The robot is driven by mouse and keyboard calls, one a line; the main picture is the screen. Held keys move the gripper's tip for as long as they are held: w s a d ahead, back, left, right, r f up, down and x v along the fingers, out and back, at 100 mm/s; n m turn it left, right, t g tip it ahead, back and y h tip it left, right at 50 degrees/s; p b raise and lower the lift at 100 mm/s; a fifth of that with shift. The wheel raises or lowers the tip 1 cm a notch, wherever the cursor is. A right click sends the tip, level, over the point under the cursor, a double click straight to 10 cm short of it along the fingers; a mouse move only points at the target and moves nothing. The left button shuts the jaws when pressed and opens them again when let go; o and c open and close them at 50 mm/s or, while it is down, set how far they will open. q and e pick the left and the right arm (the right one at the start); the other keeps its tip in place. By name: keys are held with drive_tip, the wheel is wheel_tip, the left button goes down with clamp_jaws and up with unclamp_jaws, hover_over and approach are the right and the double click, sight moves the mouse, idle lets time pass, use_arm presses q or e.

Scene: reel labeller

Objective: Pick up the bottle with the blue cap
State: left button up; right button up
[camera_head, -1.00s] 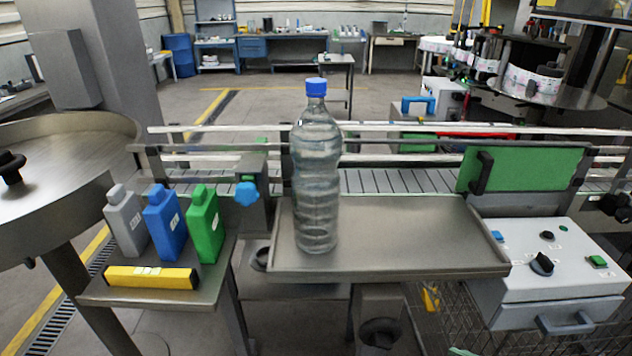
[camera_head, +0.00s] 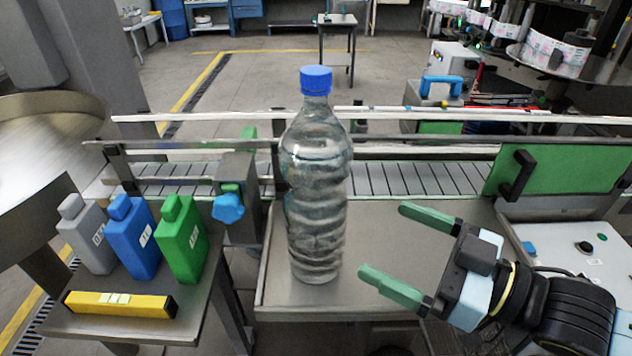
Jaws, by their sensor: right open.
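A clear ribbed plastic bottle (camera_head: 316,190) with a blue cap (camera_head: 316,80) stands upright on the left part of a grey metal tray (camera_head: 300,303). My right gripper (camera_head: 382,241) comes in from the right with two green fingers. It is open and empty, its fingertips pointing left towards the bottle's lower half and apart from it in the picture. My left gripper is not in view.
A side shelf at the left holds a grey jug (camera_head: 86,235), a blue jug (camera_head: 134,238), a green jug (camera_head: 182,240) and a yellow bar (camera_head: 120,304). A conveyor (camera_head: 400,178) with rails runs behind the bottle. A blue knob (camera_head: 228,207) sits left of the bottle. A green panel (camera_head: 560,172) stands at the right.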

sight(343, 219)
drive_tip(key=x, duration=0.2)
drive_tip(key=p+x, duration=0.1)
drive_tip(key=x, duration=0.1)
drive_tip(key=shift+a+r, duration=0.25)
drive_tip(key=shift+a, duration=0.3)
drive_tip(key=shift+x, duration=1.05)
drive_tip(key=shift+p+x, duration=0.45)
drive_tip(key=shift+x, duration=0.4)
drive_tip(key=x, duration=0.3)
drive_tip(key=shift+w+a+f+p, duration=0.1)
drive_tip(key=shift+w+f+p, duration=0.2)
drive_tip(key=shift+w+p, duration=0.1)
drive_tip(key=shift+w+a, duration=0.1)
drive_tip(key=shift+a, duration=0.2)
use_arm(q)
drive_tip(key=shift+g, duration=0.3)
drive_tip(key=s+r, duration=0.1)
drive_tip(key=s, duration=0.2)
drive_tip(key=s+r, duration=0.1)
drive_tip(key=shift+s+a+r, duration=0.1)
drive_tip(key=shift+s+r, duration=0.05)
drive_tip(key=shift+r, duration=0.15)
use_arm(e)
drive_tip(key=shift+d, duration=0.1)
drive_tip(key=c, duration=2)
drive_tip(key=shift+r, duration=0.25)
